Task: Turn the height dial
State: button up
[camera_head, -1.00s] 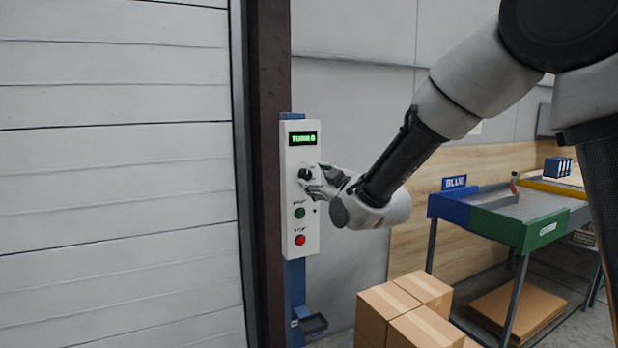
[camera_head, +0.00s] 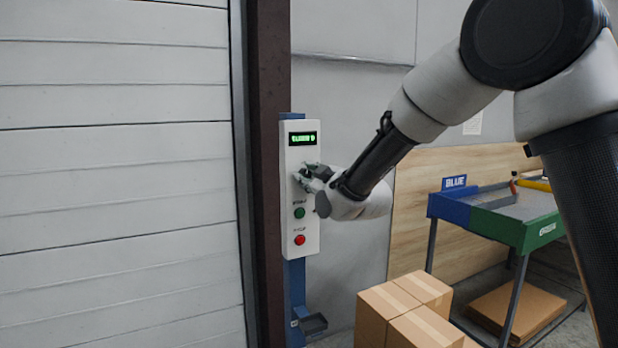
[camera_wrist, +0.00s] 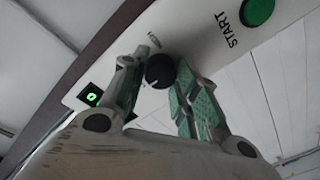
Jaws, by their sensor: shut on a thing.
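The height dial (camera_wrist: 160,71) is a round black knob with a light pointer line, on the white face of the control box (camera_head: 299,222). My gripper (camera_head: 308,178) reaches the box from the right at dial height. In the wrist view my gripper (camera_wrist: 156,78) has one green-padded finger on each side of the dial and is shut on it. In the head view the fingers hide most of the dial. The display (camera_head: 303,138) above it shows green characters too blurred to read surely.
A green START button (camera_head: 299,213) and a red button (camera_head: 299,240) sit below the dial. A roller door (camera_head: 115,180) and brown post (camera_head: 268,200) stand at left. Cartons (camera_head: 405,310) and a blue-green table (camera_head: 515,228) are at right.

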jog(key=m, duration=0.5)
jog(key=shift+m, duration=0.4)
jog(key=m, duration=0.6)
jog(key=shift+f+t, duration=0.1)
jog(key=shift+t, duration=0.3)
jog(key=o, duration=1)
jog(key=shift+s+d, duration=0.1)
